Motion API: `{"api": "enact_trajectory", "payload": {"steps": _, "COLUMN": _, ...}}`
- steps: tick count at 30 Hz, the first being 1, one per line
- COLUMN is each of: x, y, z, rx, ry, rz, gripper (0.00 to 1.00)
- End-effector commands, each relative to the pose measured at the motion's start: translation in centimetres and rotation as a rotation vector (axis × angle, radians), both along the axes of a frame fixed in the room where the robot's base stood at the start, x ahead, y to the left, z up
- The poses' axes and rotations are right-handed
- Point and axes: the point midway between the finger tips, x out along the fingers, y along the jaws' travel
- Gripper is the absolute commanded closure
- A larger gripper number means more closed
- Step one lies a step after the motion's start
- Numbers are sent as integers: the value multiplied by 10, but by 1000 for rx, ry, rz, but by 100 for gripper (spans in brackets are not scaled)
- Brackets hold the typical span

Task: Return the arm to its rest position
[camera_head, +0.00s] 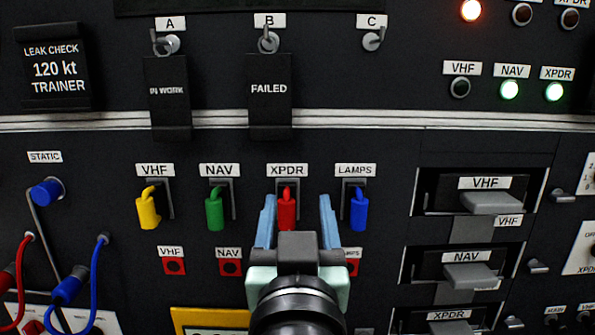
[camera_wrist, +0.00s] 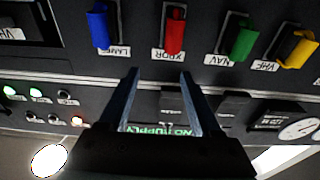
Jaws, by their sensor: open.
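My gripper (camera_head: 297,208) is open in the head view, its two blue-grey fingers pointing at the panel on either side of the red XPDR plug (camera_head: 287,212). In the wrist view my gripper (camera_wrist: 160,75) shows open with nothing between the fingers. The red plug (camera_wrist: 174,32) is beyond the fingertips there, apart from them. Whether the fingers touch the panel cannot be told. My wrist and gripper body hide part of the lower panel in the head view.
Handled VHF (camera_head: 490,202) and NAV (camera_head: 470,276) units stick out at right. Hanging tags (camera_head: 269,95) and toggle switches (camera_head: 268,40) are above. Blue and red hoses (camera_head: 95,270) are at lower left.

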Motion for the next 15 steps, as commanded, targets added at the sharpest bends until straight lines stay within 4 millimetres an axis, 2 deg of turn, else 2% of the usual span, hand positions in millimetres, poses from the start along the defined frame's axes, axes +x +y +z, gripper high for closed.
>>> {"api": "enact_trajectory", "payload": {"steps": 1, "x": -7, "y": 0, "z": 23, "rx": 0, "ry": -69, "rz": 0, "gripper": 35}}
{"api": "enact_trajectory", "payload": {"steps": 5, "x": -33, "y": 0, "z": 83, "rx": -1, "ry": -267, "rz": 1, "gripper": 35}}
{"api": "enact_trajectory", "payload": {"steps": 8, "x": -67, "y": 0, "z": 136, "rx": -1, "ry": -459, "rz": 0, "gripper": 35}}
{"api": "enact_trajectory", "payload": {"steps": 9, "x": -85, "y": 0, "z": 159, "rx": -1, "ry": -549, "rz": 0, "gripper": 35}}
{"api": "enact_trajectory", "payload": {"steps": 11, "x": -118, "y": 0, "z": 192, "rx": -1, "ry": -689, "rz": 0, "gripper": 35}}
{"api": "enact_trajectory", "payload": {"steps": 12, "x": -125, "y": 0, "z": 217, "rx": -1, "ry": -720, "rz": 0, "gripper": 35}}
{"api": "enact_trajectory", "payload": {"steps": 15, "x": -120, "y": 0, "z": 253, "rx": -1, "ry": -700, "rz": 0, "gripper": 35}}
